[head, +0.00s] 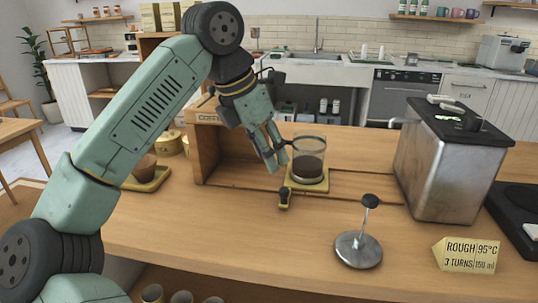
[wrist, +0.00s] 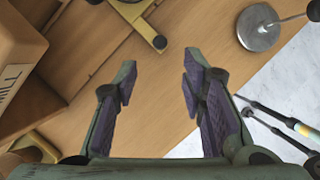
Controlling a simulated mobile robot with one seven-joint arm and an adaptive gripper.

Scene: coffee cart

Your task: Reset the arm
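My teal arm reaches over the wooden counter (head: 200,225). My gripper (head: 275,160) points down just left of a glass vessel (head: 309,148) in the head view. In the wrist view my gripper (wrist: 158,78) has its purple-padded fingers spread, with only bare counter seen between them. The glass holds something dark and stands upright on a small yellow-edged stand (head: 312,186). The stand's corner (wrist: 158,42) shows at the top of the wrist view, beyond the fingertips. The gripper looks apart from the glass, though the exact gap is hard to tell.
A metal press (head: 358,250) stands at the front of the counter, beside a yellow label card (head: 466,256). A large metal machine (head: 452,170) is at the right. A wooden box (head: 205,145) stands behind my gripper. The front left counter is clear.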

